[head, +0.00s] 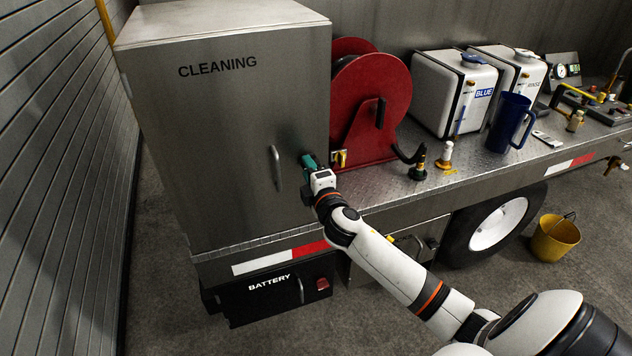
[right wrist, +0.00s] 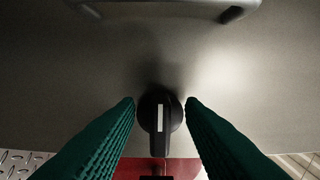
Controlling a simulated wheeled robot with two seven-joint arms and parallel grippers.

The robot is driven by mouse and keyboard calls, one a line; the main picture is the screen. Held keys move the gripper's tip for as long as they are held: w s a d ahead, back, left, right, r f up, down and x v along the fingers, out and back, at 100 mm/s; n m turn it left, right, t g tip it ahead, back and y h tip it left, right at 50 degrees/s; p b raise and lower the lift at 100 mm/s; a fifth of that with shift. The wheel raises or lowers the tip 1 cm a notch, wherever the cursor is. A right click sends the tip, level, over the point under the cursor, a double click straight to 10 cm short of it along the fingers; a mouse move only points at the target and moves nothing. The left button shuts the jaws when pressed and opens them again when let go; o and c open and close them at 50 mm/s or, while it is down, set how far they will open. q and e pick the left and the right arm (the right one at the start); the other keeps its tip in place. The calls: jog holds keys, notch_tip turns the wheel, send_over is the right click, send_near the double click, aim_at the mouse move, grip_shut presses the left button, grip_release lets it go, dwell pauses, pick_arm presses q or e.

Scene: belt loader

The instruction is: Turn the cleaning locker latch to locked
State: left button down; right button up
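The grey metal cleaning locker (head: 225,130) stands closed at the left of the head view, marked CLEANING. Its bar handle (head: 276,168) is on the door; in the right wrist view the handle (right wrist: 165,8) crosses the top edge. The black latch knob (right wrist: 160,122) with a white mark shows in the right wrist view. The mark runs up and down in that picture. My right gripper (head: 308,161) is at the door's right edge and hides the latch in the head view. Its green fingers (right wrist: 160,102) stand either side of the knob, with a narrow gap at each side. My left gripper is out of view.
A red hose reel (head: 372,110) stands just right of the locker. White tanks (head: 440,95), a blue jug (head: 508,125) and small fittings sit further right on the deck. A battery box (head: 265,300) hangs below. A yellow bucket (head: 555,240) is on the floor.

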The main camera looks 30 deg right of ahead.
jog(key=b+v, duration=0.2)
jog(key=v, duration=0.9)
jog(key=shift+s+b, duration=0.25)
jog(key=shift+b, duration=0.15)
jog(key=shift+a, duration=0.15)
jog(key=s+d+f+m+g+y+b, duration=0.1)
jog(key=s+f+m+g, duration=0.25)
jog(key=f, duration=1.55)
jog(key=s+f+m+g+b, duration=0.1)
jog(key=s+f+m+g, duration=0.3)
jog(key=f, duration=1.5)
jog(key=s+a+f+m+g+y+b, duration=0.1)
jog(key=s+a+f+g, duration=0.2)
jog(key=s+f, duration=0.55)
jog(key=s+a+f+m+g+y+b, duration=0.1)
jog(key=s+a+f+g, duration=0.15)
jog(key=s+f, duration=0.65)
jog(key=s+a+f+m+g, duration=0.1)
jog(key=s+f, duration=0.3)
jog(key=s, duration=0.4)
jog(key=s+a+f+m+g+y, duration=0.1)
jog(key=s+a+f, duration=0.3)
jog(key=s, duration=0.4)
jog(key=shift+s+a+f+m+g+b, duration=0.2)
jog(key=shift+a+f+m+g+b, duration=0.2)
jog(key=shift+f+m+g, duration=0.4)
